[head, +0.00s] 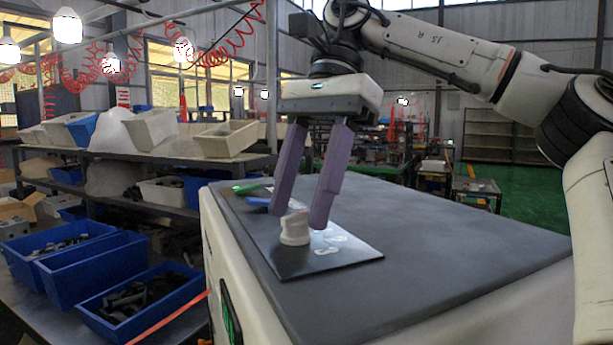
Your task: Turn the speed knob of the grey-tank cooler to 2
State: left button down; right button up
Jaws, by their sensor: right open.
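The cooler (430,225) has a dark grey top and cream sides. A flat dark panel (345,257) lies on its top, with white markings to the right of the knob; I cannot read them clearly. The off-white speed knob (294,229) stands on this panel. My right gripper (299,217) points down with its two purple fingers open, the tips at the knob's upper part, one on each side in the picture. I cannot tell whether either finger touches the knob. Which number the knob points to is unclear. My left gripper is out of view.
A green-lit piece (252,186) and a small blue part (258,201) are near the panel's far left. Blue bins (95,268) with dark parts stand on a bench at the left, with shelves behind. The right part of the cooler top is clear.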

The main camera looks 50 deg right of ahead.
jog(key=v, duration=0.6)
jog(key=shift+r, duration=0.3)
jog(key=shift+d, duration=0.15)
